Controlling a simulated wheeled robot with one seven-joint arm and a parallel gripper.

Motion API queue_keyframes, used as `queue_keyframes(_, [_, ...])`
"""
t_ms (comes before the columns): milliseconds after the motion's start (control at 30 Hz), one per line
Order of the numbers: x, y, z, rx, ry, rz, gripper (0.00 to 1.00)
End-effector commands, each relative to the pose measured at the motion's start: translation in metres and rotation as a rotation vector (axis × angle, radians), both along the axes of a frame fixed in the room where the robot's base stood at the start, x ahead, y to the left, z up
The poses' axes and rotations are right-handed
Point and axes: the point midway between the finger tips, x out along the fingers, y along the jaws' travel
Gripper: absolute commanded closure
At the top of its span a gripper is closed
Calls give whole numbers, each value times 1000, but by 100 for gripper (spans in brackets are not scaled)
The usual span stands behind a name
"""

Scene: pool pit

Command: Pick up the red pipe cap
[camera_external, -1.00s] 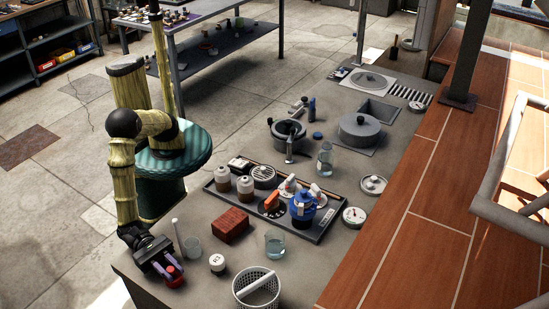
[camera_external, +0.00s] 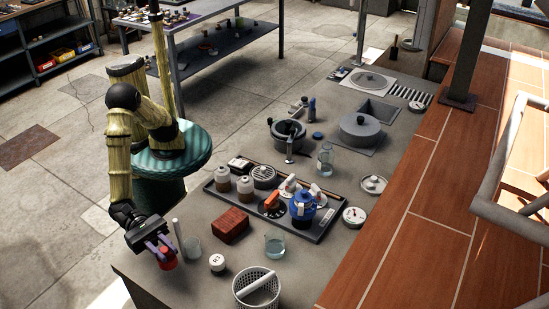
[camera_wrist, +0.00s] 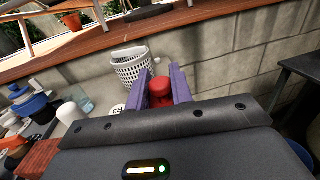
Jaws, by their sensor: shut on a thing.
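The red pipe cap (camera_external: 167,262) is held between the purple fingers of my gripper (camera_external: 158,252), near the left front end of the grey counter (camera_external: 200,278). In the wrist view the red cap (camera_wrist: 160,92) sits between the two purple fingers of my gripper (camera_wrist: 161,88), which are shut on it. The cap appears raised above the counter in the external view. Part of it is hidden by the fingers.
A white jar (camera_external: 217,263), a red brick block (camera_external: 231,225), a beaker of liquid (camera_external: 275,243) and a white basket (camera_external: 255,290) stand further right. A tray (camera_external: 322,233) of several items lies behind.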

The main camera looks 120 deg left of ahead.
Motion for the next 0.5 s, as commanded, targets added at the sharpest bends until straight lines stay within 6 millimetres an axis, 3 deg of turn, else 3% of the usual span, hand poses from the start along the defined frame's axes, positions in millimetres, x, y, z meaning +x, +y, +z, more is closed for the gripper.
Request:
queue_keyframes(33, [0,0,17,-8,-3,0,100])
queue_keyframes(200, [0,0,59,-6,-2,0,100])
queue_keyframes(333, [0,0,81,-4,-1,0,100])
queue_keyframes(500, [0,0,94,0,0,0,100])
